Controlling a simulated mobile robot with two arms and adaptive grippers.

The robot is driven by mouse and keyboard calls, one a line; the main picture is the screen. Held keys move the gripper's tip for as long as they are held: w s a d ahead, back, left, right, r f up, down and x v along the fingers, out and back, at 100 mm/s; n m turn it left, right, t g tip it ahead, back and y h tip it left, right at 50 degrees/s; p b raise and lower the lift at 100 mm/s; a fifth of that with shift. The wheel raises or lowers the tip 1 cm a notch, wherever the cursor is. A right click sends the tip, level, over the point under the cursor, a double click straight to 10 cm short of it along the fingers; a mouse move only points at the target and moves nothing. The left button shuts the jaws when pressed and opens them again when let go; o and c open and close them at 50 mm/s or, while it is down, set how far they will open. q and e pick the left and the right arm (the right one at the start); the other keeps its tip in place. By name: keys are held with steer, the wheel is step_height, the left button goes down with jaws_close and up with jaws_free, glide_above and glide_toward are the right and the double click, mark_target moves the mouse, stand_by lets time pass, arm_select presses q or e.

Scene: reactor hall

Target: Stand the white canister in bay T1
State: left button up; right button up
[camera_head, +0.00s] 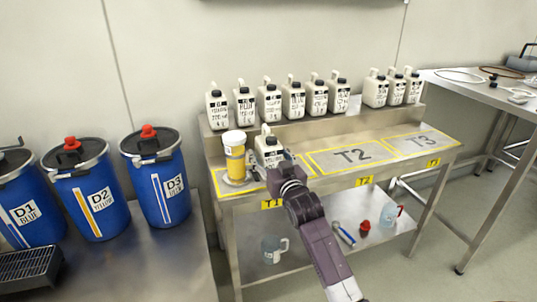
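A white canister (268,146) with a dark cap and a black-and-white label shows at the left part of the steel bench, just beyond my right gripper (277,168). The gripper and wrist cover its lower right part. I cannot tell whether its base touches the bench or whether the fingers, which are hidden, are closed on it. The yellow-outlined bay at this left end, left of bay T2 (370,154), has its floor label hidden; its front-edge tag (268,204) is partly visible. My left gripper is not in view.
A yellow-and-white container (235,160) stands on a round base close left of the canister. Similar white canisters (293,100) line the raised back shelf. Bays T2 and T3 (424,139) are empty. Blue drums (158,180) stand at left. A jug (274,248) is on the lower shelf.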

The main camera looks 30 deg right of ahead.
steer(key=shift+r, duration=0.1)
steer(key=shift+s, duration=0.2)
steer(key=v, duration=0.2)
steer(key=shift+s+a+p, duration=0.1)
steer(key=shift+s+p, duration=0.2)
steer(key=shift+p, duration=0.05)
steer(key=p+v, duration=0.1)
steer(key=v, duration=0.7)
steer(key=s+a+f+n+g+y, duration=0.1)
steer(key=s+a+f+g, duration=0.3)
steer(key=f, duration=0.5)
steer(key=s+a+f+n+g+y, duration=0.1)
steer(key=s+a+f+g+y, duration=0.1)
steer(key=s+a+f, duration=0.5)
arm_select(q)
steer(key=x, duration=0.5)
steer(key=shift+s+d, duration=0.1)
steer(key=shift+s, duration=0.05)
arm_select(e)
steer(key=s+a+f+n+g, duration=0.1)
steer(key=s+a+f+g, duration=0.2)
steer(key=s+f, duration=0.4)
steer(key=s+a+f+n+g+y, duration=0.1)
steer(key=s+a+f+g, duration=0.3)
steer(key=s+f, duration=0.4)
steer(key=s+g, duration=0.1)
steer(key=s, duration=0.3)
steer(key=shift+s+a+f+n+y, duration=0.15)
steer(key=shift+f+n+y, duration=0.15)
steer(key=shift+n, duration=0.1)
